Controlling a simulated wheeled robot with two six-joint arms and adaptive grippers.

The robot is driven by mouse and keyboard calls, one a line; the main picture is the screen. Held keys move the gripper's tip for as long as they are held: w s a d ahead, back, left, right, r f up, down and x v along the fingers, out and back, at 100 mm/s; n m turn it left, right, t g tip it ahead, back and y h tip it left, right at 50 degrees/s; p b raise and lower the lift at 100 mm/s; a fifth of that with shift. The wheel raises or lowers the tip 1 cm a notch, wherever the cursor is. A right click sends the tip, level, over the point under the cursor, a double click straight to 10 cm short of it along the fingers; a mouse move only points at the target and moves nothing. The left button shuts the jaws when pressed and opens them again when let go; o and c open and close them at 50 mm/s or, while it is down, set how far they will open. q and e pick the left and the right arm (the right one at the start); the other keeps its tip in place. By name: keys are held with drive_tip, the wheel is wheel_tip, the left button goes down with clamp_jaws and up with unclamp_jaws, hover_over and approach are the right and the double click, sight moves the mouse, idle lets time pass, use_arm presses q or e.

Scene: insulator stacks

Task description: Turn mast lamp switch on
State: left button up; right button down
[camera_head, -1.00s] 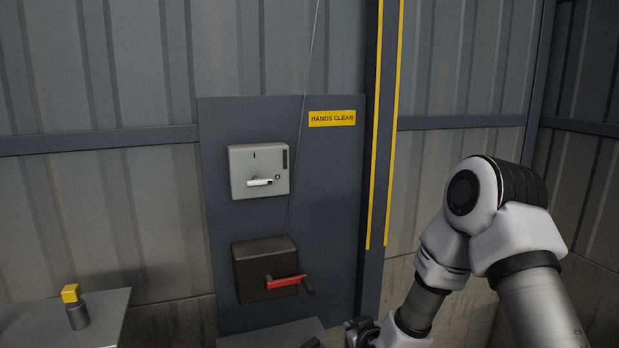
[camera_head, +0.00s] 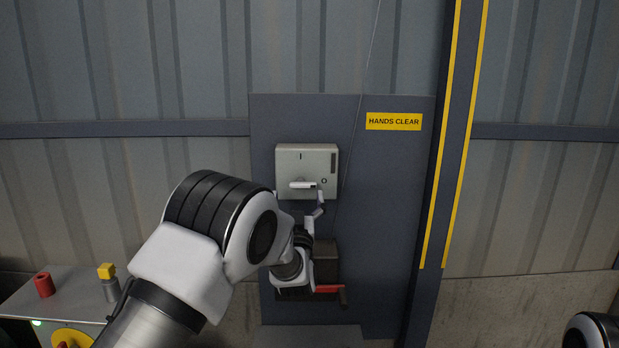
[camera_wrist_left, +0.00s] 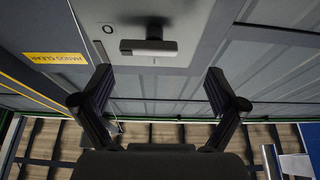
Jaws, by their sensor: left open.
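The switch is a light grey box (camera_head: 306,160) on the dark wall panel, with an I mark at the top and an O mark at the right. Its pale lever handle (camera_head: 303,185) lies horizontal. The wrist view shows the box (camera_wrist_left: 186,14) and handle (camera_wrist_left: 149,47) upside down. My left gripper (camera_head: 321,202) is at the lower right of the box, partly hidden by my own wrist. In the wrist view the left gripper (camera_wrist_left: 160,82) is open and empty, with the handle beyond the gap between its fingers; contact is not visible. My right gripper is out of view.
A dark box (camera_head: 325,262) with a red crank handle (camera_head: 329,289) sits below the switch, partly behind my left arm. A yellow HANDS CLEAR sign (camera_head: 393,121) is at upper right. A table (camera_head: 30,300) with small red and yellow-topped pieces stands at lower left.

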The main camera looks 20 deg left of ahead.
sight(303, 186)
use_arm(q)
drive_tip(key=w, duration=0.1)
drive_tip(key=w+r+p, duration=0.1)
drive_tip(key=w, duration=0.1)
drive_tip(key=w+p, duration=0.1)
drive_tip(key=w, duration=0.1)
drive_tip(key=shift+w+d+r, duration=0.1)
drive_tip(key=shift+d+r, duration=0.15)
drive_tip(key=shift+w+d, duration=0.1)
drive_tip(key=shift+w, duration=0.1)
drive_tip(key=shift+s+a+r, duration=0.1)
drive_tip(key=shift+s+a, duration=0.15)
drive_tip(key=shift+a, duration=0.35)
drive_tip(key=shift+c, duration=1)
drive_tip(key=c, duration=0.5)
drive_tip(key=shift+d, duration=0.3)
drive_tip(key=c, duration=0.5)
drive_tip(key=shift+o, duration=0.2)
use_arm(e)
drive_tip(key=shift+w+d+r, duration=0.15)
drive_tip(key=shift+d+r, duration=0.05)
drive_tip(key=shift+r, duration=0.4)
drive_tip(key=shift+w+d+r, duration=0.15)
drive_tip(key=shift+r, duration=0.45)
use_arm(q)
drive_tip(key=shift+a, duration=0.1)
